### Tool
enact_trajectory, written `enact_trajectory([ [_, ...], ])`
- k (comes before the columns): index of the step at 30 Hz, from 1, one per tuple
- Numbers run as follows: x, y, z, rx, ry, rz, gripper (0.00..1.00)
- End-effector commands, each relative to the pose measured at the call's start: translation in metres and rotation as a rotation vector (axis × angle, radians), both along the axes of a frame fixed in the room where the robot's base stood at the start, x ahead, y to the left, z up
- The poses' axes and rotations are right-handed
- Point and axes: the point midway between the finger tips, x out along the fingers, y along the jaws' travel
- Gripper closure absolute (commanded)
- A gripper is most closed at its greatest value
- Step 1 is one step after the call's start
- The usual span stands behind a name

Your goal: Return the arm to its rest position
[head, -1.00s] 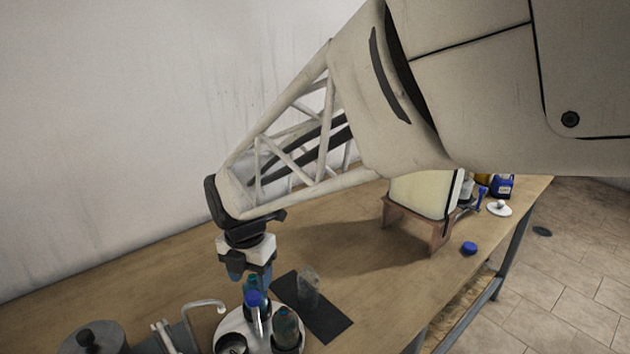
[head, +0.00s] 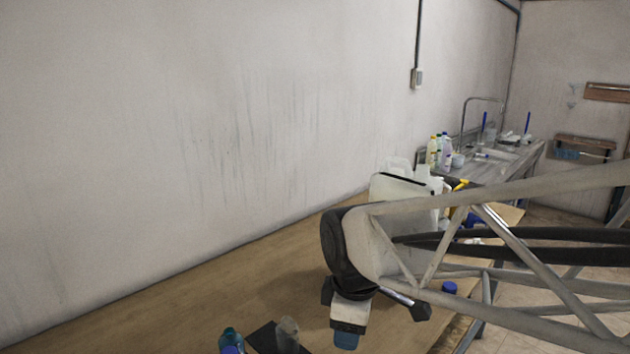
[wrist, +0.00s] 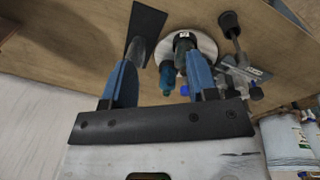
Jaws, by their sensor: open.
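My gripper (head: 346,341) hangs over the wooden bench (head: 215,300) in the head view, pointing down, with its blue fingertips at the lower edge of the arm. In the wrist view my gripper (wrist: 162,68) shows two blue fingers spread well apart, with nothing held between them. Beyond the fingers, the wrist view shows a round white tray (wrist: 208,46) with teal-capped bottles (wrist: 167,76) and a dark mat (wrist: 146,22). In the head view, a clear bottle (head: 287,334) stands at the dark mat (head: 262,338), left of my gripper.
A white jerrycan (head: 398,190) stands behind my arm. A blue cap (head: 449,288) lies right of my gripper. Several bottles (head: 440,150) stand by the sink counter (head: 495,165) at the back. The left part of the bench is bare.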

Motion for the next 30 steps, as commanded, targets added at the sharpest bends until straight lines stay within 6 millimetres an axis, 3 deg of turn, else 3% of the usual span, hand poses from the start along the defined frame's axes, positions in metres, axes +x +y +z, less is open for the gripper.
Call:
enact_trajectory([
  [6, -0.027, -0.049, 0.006, 0.051, -0.024, -0.409, 0.47],
  [15, -0.07, -0.101, 0.008, 0.133, -0.058, -0.955, 0.47],
  [21, -0.091, -0.122, 0.005, 0.178, -0.073, -1.219, 0.47],
  [30, -0.1, -0.129, 0.004, 0.199, -0.079, -1.329, 0.47],
])
